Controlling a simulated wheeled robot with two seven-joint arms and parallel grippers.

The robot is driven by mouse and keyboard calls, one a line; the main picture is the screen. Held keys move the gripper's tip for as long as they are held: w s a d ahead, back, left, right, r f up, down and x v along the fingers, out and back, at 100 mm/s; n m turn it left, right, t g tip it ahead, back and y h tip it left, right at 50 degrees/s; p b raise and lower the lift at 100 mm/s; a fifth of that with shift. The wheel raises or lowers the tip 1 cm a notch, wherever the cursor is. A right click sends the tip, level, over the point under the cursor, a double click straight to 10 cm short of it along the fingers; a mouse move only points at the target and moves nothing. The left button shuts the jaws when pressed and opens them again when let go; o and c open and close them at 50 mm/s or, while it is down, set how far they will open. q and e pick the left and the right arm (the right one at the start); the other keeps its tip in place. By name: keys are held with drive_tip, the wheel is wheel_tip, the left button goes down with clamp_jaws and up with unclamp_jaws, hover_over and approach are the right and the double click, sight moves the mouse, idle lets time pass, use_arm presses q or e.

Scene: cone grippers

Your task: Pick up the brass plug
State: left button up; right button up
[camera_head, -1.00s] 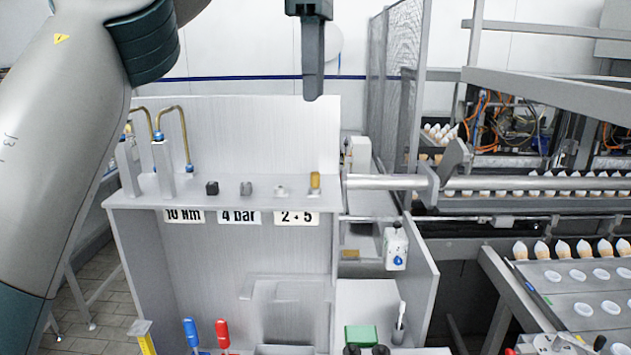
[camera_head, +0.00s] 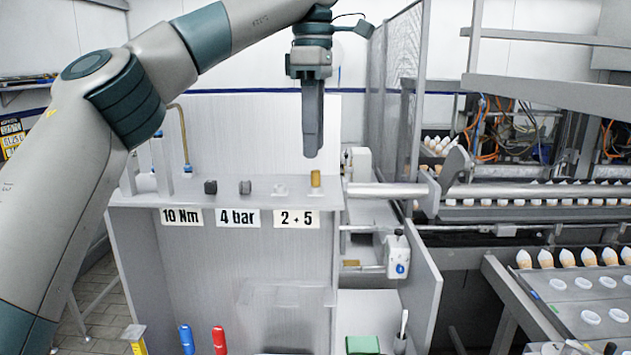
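The brass plug (camera_head: 316,179) is a small upright gold cylinder at the right end of the grey bench shelf (camera_head: 250,202), above the "2 + 5" label. My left gripper (camera_head: 313,154) points straight down just above the plug, its fingertips a short gap over the plug's top. From this side the fingers overlap into one dark shape, so I cannot see whether they are apart. Nothing shows below the fingertips in their grip. My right gripper is out of the picture.
Left of the plug on the shelf stand a pale fitting (camera_head: 280,190), a grey block (camera_head: 245,187) and a dark block (camera_head: 210,187). A brass pipe (camera_head: 184,135) rises at the left. A thick metal bar (camera_head: 385,190) lies right of the shelf.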

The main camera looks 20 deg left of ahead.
sight(315, 171)
use_arm(q)
drive_tip(key=shift+s+d+f, duration=0.1)
drive_tip(key=shift+f, duration=0.65)
drive_tip(key=shift+f+p, duration=0.25)
drive_tip(key=shift+p, duration=0.2)
drive_tip(key=shift+f+p, duration=0.4)
drive_tip(key=shift+f, duration=0.5)
drive_tip(key=shift+d+f, duration=0.1)
drive_tip(key=shift+f, duration=0.6)
clamp_jaws()
